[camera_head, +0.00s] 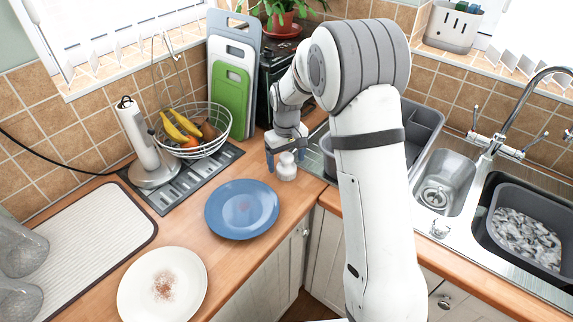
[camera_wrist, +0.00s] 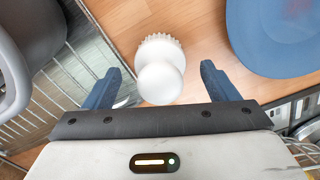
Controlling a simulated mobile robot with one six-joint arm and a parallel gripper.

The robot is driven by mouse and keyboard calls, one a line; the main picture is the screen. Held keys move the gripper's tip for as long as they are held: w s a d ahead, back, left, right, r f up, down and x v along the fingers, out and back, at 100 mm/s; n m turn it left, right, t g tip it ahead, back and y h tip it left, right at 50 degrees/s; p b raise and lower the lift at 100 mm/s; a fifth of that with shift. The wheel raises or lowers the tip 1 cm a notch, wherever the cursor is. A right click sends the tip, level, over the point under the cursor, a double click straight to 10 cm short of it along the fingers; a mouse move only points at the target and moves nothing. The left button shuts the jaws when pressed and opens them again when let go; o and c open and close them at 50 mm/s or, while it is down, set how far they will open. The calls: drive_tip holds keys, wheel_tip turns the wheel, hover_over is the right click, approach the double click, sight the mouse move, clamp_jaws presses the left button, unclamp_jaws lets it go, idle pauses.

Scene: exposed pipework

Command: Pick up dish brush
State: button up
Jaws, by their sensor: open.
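The dish brush (camera_head: 286,166) is white with a round knob on top and stands upright on the wooden counter, near the inner corner. In the wrist view the dish brush (camera_wrist: 160,72) shows from above, its round knob towards me and a ring of bristles at its far side. My gripper (camera_head: 284,158) is right at the brush. Its two blue fingers are open in the wrist view (camera_wrist: 160,85), one on each side of the knob, with a gap on both sides. Nothing is held.
A blue plate (camera_head: 242,209) lies close to the brush, and a cream plate (camera_head: 162,286) is nearer the front. A wire fruit basket (camera_head: 197,130) and paper towel holder (camera_head: 145,145) stand left. A grey tub (camera_wrist: 25,45) and wire rack (camera_wrist: 75,75) lie beside the gripper.

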drive_tip(key=shift+f, duration=0.5)
drive_tip(key=c, duration=1.1)
drive_tip(key=shift+r, duration=0.1)
drive_tip(key=shift+c, duration=0.2)
wheel_tip(320, 180, up, 10)
drive_tip(key=shift+f+b, duration=0.1)
drive_tip(key=shift+b, duration=0.65)
